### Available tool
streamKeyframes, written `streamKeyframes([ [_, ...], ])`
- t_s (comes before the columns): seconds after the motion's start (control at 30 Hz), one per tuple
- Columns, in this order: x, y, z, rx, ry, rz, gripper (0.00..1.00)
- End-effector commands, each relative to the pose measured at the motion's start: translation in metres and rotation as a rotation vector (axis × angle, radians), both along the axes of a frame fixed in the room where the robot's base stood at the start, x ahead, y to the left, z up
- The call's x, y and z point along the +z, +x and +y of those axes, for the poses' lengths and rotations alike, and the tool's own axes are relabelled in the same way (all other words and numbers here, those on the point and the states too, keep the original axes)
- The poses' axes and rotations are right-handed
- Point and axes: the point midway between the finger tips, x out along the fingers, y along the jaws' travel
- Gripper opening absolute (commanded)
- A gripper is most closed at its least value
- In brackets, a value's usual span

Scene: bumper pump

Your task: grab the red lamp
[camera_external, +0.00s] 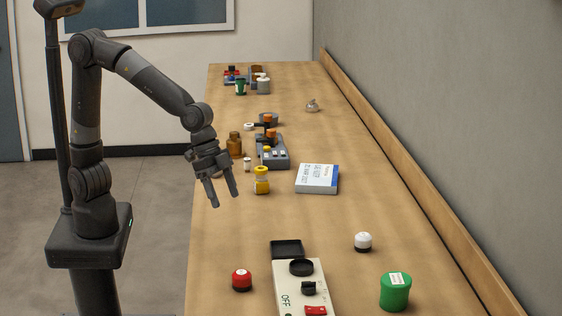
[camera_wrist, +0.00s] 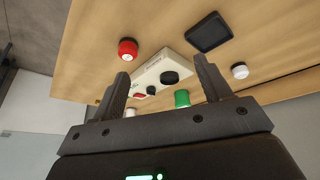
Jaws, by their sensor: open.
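The red lamp (camera_external: 242,279) is a small round red cap on a dark base. It stands on the wooden table near its left edge, left of the white control panel. In the wrist view the red lamp (camera_wrist: 128,48) shows at the upper left, beyond the left finger. My gripper (camera_external: 222,202) is open and empty. It hangs above the table's left edge, farther back along the table than the lamp and well above it. In the wrist view my gripper (camera_wrist: 160,85) has both fingers apart with nothing between them.
The white panel (camera_external: 288,274) with black knob and red switch lies right of the lamp. A black tray (camera_external: 287,248), white lamp (camera_external: 363,241) and green canister (camera_external: 395,290) stand nearby. A yellow bottle (camera_external: 261,181) and book (camera_external: 317,179) stand farther back. A wall borders the right side.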

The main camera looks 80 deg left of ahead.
Motion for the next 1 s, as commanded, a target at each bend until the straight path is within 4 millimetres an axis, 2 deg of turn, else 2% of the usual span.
streamKeyframes([
  [0.03, -0.013, 0.004, -0.024, -0.039, 0.015, 0.001, 0.71],
  [0.1, -0.027, 0.008, -0.050, -0.081, 0.028, -0.003, 0.71],
  [0.2, -0.045, 0.010, -0.082, -0.132, 0.047, -0.012, 0.71],
  [0.33, -0.060, 0.010, -0.109, -0.174, 0.061, -0.023, 0.71],
  [0.53, -0.075, 0.013, -0.123, -0.192, 0.069, -0.029, 0.71],
  [0.8, -0.110, 0.023, -0.132, -0.190, 0.069, -0.028, 0.71],
  [1.0, -0.121, 0.026, -0.137, -0.191, 0.068, -0.028, 0.71],
])
